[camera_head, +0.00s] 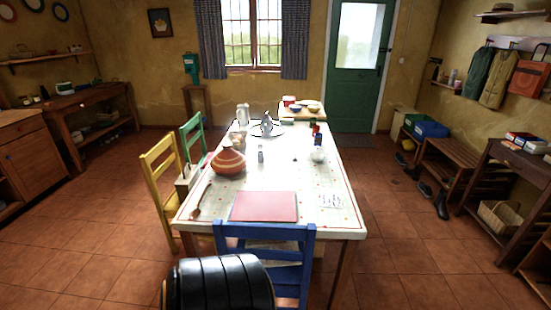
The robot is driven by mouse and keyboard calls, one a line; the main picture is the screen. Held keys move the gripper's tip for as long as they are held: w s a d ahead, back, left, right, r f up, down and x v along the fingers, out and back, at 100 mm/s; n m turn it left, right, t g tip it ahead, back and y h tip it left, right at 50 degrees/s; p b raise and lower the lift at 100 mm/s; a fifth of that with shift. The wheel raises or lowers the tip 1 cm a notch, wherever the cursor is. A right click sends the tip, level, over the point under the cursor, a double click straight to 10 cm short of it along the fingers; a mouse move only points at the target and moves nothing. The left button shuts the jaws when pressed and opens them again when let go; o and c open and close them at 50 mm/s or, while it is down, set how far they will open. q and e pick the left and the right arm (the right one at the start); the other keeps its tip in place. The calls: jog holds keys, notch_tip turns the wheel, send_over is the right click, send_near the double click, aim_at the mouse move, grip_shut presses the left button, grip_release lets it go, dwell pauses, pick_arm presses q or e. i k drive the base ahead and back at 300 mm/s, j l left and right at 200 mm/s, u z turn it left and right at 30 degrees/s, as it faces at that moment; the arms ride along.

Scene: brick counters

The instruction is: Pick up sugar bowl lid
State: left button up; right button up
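I cannot pick out the sugar bowl lid for certain in the head view. A small whitish bowl-like thing (318,155) stands on the right half of the table, too small to tell whether it is the sugar bowl or has a lid. A silvery pot (267,124) stands on a tray toward the table's far end, with a white jug (242,114) to its left. Neither of my grippers is in view.
The long table (275,178) bears a terracotta pot (228,161) with a conical top and a pink mat (264,206). A blue chair (265,250) stands at its near end, yellow (160,165) and green (192,137) chairs at its left.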

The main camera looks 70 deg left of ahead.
aim_at(317, 150)
jog(key=u, duration=1.65)
